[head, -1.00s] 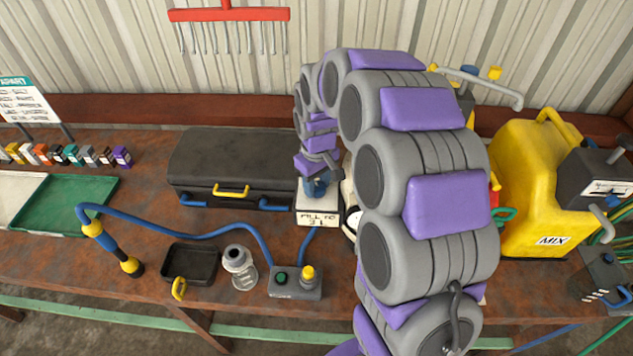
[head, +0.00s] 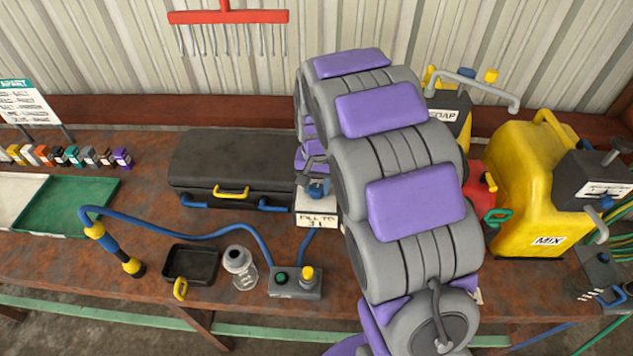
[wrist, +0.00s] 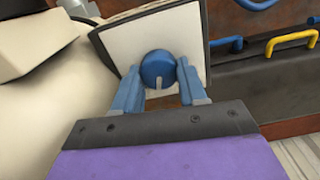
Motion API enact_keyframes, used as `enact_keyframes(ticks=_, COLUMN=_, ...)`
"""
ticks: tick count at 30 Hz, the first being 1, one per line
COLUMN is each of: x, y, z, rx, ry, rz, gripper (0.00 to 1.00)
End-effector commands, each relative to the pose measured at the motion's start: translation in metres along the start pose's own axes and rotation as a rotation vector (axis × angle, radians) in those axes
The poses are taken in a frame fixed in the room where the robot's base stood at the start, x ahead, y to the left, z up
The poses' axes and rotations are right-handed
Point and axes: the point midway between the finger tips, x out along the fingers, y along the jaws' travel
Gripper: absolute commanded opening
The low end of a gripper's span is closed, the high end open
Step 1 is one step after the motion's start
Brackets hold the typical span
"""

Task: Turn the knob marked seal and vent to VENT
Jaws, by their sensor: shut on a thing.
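A round blue knob (wrist: 158,66) with a pale pointer mark sits on a white plate (wrist: 118,45) with a dark edge in the wrist view. The mark points down the picture, toward my gripper's base. My gripper (wrist: 157,84) has its two blue fingers on either side of the knob, shut on it. In the head view the knob (head: 318,188) is a small blue shape by my gripper, above a white label reading "FILL TO 31". My arm hides much around it. No seal or vent lettering is readable in either view.
A black case (head: 235,160) with yellow and blue handles stands left of the knob. A yellow MIX can (head: 520,190) and a red container (head: 476,190) stand to the right. A clear bottle (head: 240,268) and a grey button box (head: 296,284) are at the front.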

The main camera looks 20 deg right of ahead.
Motion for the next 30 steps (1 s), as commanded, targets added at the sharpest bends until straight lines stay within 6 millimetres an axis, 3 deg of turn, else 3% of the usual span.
enact_keyframes(ticks=13, x=0.0008, y=0.0010, z=0.0021, rx=0.276, ry=-0.006, rz=0.003, gripper=0.11)
enact_keyframes(ticks=30, x=0.0012, y=0.0007, z=0.0016, rx=0.337, ry=-0.005, rz=0.002, gripper=0.11)
